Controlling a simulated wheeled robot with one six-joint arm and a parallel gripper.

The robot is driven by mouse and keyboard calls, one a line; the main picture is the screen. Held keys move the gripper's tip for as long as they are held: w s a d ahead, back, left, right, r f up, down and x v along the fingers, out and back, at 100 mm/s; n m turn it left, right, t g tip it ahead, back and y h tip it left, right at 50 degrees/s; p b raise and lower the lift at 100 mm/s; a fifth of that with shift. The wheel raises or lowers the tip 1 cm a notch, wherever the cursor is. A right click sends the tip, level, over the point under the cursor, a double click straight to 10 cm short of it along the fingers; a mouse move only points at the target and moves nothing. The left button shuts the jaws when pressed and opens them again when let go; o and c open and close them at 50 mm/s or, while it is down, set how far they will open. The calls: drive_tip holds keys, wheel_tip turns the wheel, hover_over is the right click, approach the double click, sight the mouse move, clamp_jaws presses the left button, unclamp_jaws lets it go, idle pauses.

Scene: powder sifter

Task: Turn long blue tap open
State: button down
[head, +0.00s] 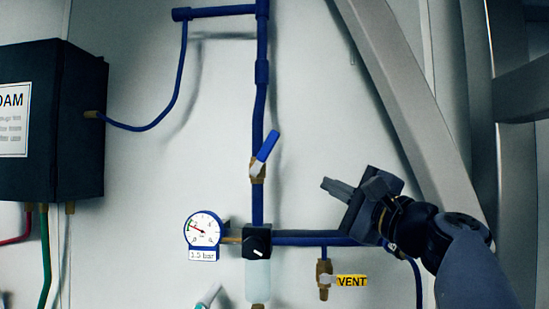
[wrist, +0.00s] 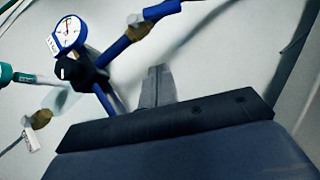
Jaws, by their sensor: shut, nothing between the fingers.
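The long blue tap (head: 267,147) is on the vertical blue pipe in the head view. Its handle slants up and to the right from a brass valve body (head: 257,168). In the wrist view the blue handle (wrist: 162,10) shows at the top edge, partly cut off, with the brass body (wrist: 137,30) beside it. My gripper (head: 328,186) is shut and empty. In the head view it is right of the tap and a little lower, apart from it, pointing left. In the wrist view its fingers (wrist: 158,75) are together below the handle.
A round gauge (head: 204,228) and a black knob (head: 257,240) sit below the tap. A brass valve with a yellow VENT tag (head: 351,281) hangs below the horizontal pipe. A dark box (head: 60,120) is at left. A grey diagonal beam (head: 400,95) stands at right.

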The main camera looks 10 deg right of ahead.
sight(272, 139)
drive_tip(key=w+a+r+p, duration=0.6)
drive_tip(key=w, duration=0.3)
drive_tip(key=shift+a+r+m, duration=0.2)
drive_tip(key=shift+a+m, duration=0.1)
drive_tip(key=shift+w+a+r, duration=0.1)
drive_tip(key=shift+a+r, duration=0.1)
drive_tip(key=shift+r, duration=0.15)
idle(0.5)
drive_tip(key=shift+w+a+r, duration=0.1)
drive_tip(key=shift+a+r, duration=0.2)
drive_tip(key=shift+r, duration=0.1)
drive_tip(key=shift+w+a+r, duration=0.25)
drive_tip(key=shift+a+r, duration=0.45)
drive_tip(key=shift+a, duration=0.05)
idle(0.4)
